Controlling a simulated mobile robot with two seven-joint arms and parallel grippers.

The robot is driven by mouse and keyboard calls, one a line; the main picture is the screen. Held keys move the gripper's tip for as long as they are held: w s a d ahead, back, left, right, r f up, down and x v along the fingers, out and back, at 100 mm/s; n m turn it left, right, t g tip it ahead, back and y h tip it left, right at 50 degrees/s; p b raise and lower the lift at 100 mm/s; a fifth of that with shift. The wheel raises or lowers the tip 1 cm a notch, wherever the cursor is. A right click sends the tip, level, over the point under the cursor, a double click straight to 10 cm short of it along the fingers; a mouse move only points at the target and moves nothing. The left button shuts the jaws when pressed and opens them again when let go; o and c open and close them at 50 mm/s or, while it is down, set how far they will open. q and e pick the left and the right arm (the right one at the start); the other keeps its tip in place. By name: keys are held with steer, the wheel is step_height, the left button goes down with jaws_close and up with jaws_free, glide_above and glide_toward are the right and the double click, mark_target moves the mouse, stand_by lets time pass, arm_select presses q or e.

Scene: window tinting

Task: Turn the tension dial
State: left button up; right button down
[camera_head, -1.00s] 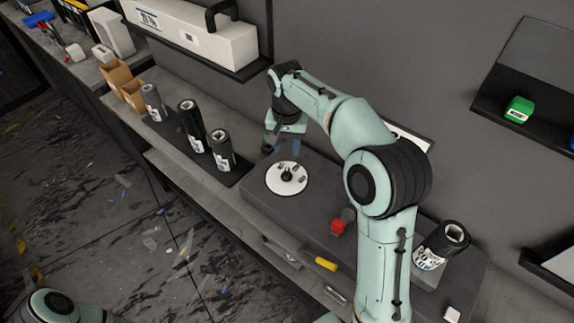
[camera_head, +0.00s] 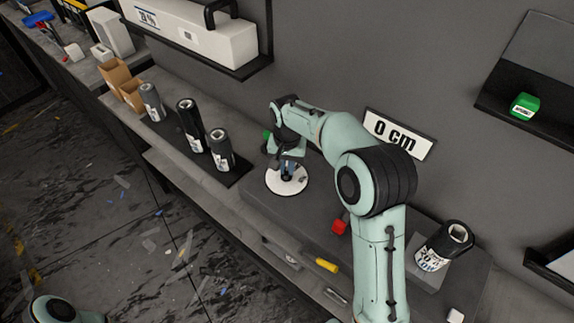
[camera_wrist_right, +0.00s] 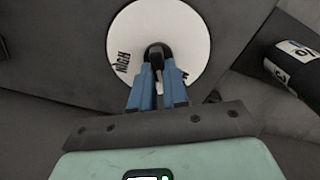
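The tension dial is a round white disc (camera_head: 272,183) with a black knob at its centre, on the dark grey bench top. It also shows in the right wrist view (camera_wrist_right: 190,35), where the word "HIGH" reads at its left and another label at its right is mostly hidden by a finger. My right gripper (camera_head: 288,172) reaches down over the disc. In the right wrist view its blue fingers (camera_wrist_right: 158,68) are close together on either side of the black knob (camera_wrist_right: 157,50) and appear closed on it. My left gripper is out of view.
Dark film rolls (camera_head: 220,150) stand left of the dial, another roll (camera_head: 443,246) at the right. A red block (camera_head: 339,227) and a yellow-handled tool (camera_head: 327,265) lie near the front edge.

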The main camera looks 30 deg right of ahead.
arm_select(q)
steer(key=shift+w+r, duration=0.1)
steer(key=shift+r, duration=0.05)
arm_select(e)
steer(key=n+p, duration=0.1)
steer(key=n, duration=0.2)
steer(key=shift+a, duration=0.1)
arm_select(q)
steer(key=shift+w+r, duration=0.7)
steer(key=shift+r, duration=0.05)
arm_select(e)
steer(key=shift+a+n, duration=0.1)
steer(key=shift+n, duration=1.3)
steer(key=c, duration=1.1)
jaws_free()
steer(key=shift+r, duration=0.1)
